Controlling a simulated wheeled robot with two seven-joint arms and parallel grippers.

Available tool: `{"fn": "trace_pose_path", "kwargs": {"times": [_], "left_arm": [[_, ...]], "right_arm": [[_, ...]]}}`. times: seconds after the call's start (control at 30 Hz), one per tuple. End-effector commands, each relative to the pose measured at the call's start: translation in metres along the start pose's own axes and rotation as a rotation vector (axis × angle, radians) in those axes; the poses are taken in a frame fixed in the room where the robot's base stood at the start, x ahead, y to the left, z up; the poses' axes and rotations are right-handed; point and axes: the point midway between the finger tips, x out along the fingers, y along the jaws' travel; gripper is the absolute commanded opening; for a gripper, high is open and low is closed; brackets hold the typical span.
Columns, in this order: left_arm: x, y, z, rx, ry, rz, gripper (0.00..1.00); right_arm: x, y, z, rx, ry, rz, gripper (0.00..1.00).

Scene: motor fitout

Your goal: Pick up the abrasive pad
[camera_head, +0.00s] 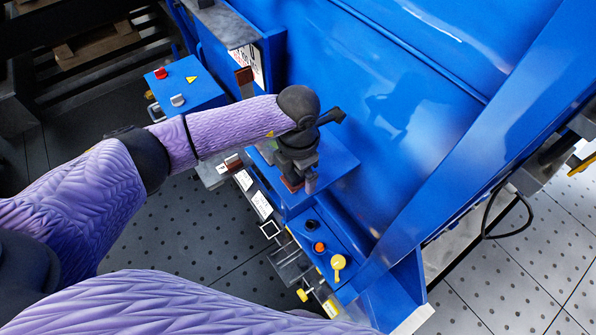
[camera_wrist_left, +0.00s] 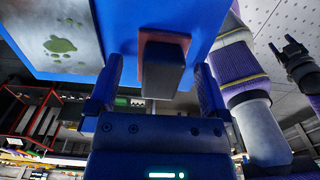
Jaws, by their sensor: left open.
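The abrasive pad (camera_wrist_left: 165,62) shows in the left wrist view as a dark block with a reddish-brown base against a blue surface. In the head view only a reddish-brown edge (camera_head: 291,185) of it shows beneath my left gripper, on the blue shelf. My left gripper (camera_head: 300,183) points down over it and hides most of it. In the left wrist view the open fingers (camera_wrist_left: 158,88) stand on either side of the block, with gaps visible.
A large blue machine housing (camera_head: 400,110) rises right beside my left gripper. A control panel with an orange button (camera_head: 319,247) and a yellow knob (camera_head: 338,262) lies in front. A blue box with a red button (camera_head: 160,73) stands at the left. A grey plate with green stains (camera_wrist_left: 60,35) adjoins the shelf.

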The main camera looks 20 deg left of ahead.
Motion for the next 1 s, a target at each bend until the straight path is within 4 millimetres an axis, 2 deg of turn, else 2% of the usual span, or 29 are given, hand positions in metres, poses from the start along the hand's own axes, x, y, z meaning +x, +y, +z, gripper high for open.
{"fn": "trace_pose_path", "kwargs": {"times": [0.07,0.5,0.77,1.0], "left_arm": [[0.000,0.000,0.000,0.000,0.000,0.000,1.00],[-0.001,0.000,0.000,0.000,0.000,-0.001,0.07],[-0.007,0.000,0.000,0.000,-0.001,-0.001,0.05],[-0.067,0.000,0.001,0.002,-0.005,0.000,0.05]], "right_arm": [[0.000,0.000,0.000,0.000,0.000,0.000,0.59],[0.000,0.010,0.002,-0.007,-0.003,0.016,0.59],[-0.001,0.009,0.002,-0.006,-0.003,0.014,0.59],[-0.005,0.003,0.000,-0.002,0.001,0.004,0.59]]}}
